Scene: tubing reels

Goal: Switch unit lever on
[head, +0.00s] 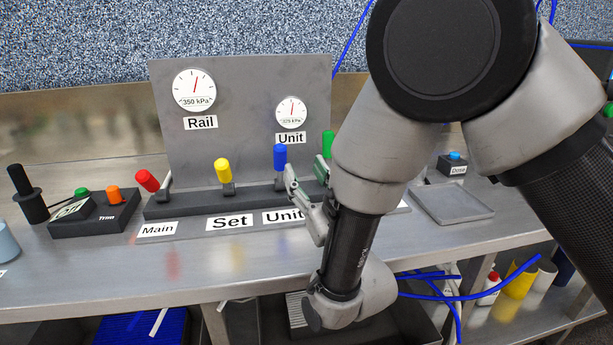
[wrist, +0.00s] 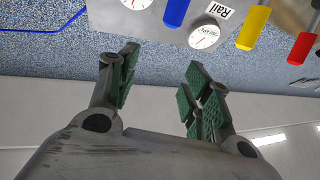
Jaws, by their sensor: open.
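The unit lever has a blue handle (head: 280,157) and stands roughly upright behind the "Unit" label (head: 283,216) on the grey panel base. The blue handle also shows at the top of the wrist view (wrist: 175,12). My gripper (head: 306,172) is open and empty, just right of the blue lever, between it and the green lever (head: 327,144). In the head view one finger overlaps the lower part of the blue lever; I cannot tell if they touch. In the wrist view my open fingers (wrist: 163,60) have nothing between them. My arm hides the panel's right end.
A yellow lever (head: 223,169) and a red lever (head: 147,181), tilted forward, stand to the left. Rail (head: 193,91) and Unit (head: 291,113) gauges are on the backboard. A Trim box (head: 95,215) is at left, an empty tray (head: 451,203) at right. The bench front is clear.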

